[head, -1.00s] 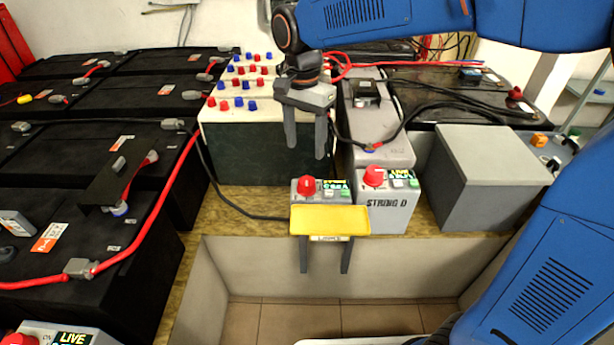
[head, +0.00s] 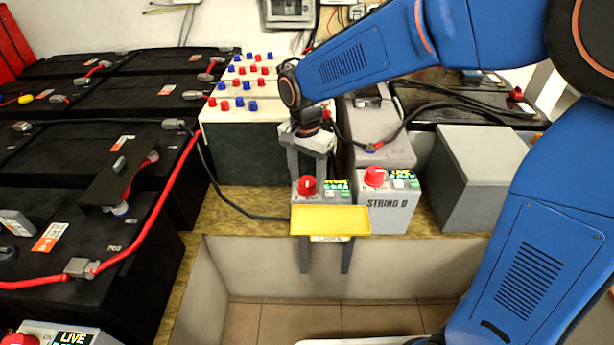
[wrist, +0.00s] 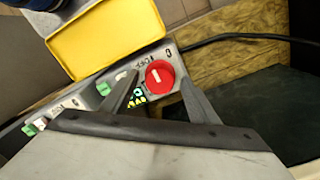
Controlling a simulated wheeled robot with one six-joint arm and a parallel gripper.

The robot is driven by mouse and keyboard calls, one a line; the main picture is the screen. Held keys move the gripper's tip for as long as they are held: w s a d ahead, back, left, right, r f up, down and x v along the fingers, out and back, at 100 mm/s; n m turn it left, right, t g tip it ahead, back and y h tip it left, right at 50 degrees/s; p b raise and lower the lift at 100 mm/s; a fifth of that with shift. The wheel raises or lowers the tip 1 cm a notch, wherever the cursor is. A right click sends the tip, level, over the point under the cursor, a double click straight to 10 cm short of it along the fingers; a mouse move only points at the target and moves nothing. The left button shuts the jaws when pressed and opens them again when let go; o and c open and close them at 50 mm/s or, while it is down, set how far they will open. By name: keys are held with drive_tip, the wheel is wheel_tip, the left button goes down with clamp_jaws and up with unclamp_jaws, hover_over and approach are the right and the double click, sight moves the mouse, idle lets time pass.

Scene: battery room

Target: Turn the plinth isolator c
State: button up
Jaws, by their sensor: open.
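A small grey isolator box with a red rotary knob (head: 306,186) and a small lit display stands on the wooden ledge behind a yellow tray (head: 330,220). Its string letter is not readable, so I cannot confirm it is c. In the wrist view the red knob (wrist: 160,77) shows a white pointer mark. My gripper (head: 311,176) is open and points down just above and behind this box. In the wrist view my fingertips (wrist: 159,82) appear on either side of the knob; I cannot tell whether they touch it.
To the right is a similar box marked STRING D (head: 388,205) with its own red knob (head: 375,177). A dark battery with a white top (head: 250,120) stands behind left. A grey box (head: 480,165) is on the right. A black cable (head: 225,195) runs along the ledge.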

drive_tip(key=c, duration=1)
drive_tip(key=shift+c, duration=0.2)
drive_tip(key=shift+n, duration=0.3)
drive_tip(key=n, duration=0.3)
drive_tip(key=shift+n, duration=0.3)
drive_tip(key=n, duration=0.4)
drive_tip(key=shift+n, duration=0.3)
drive_tip(key=n, duration=0.9)
drive_tip(key=shift+t, duration=0.3)
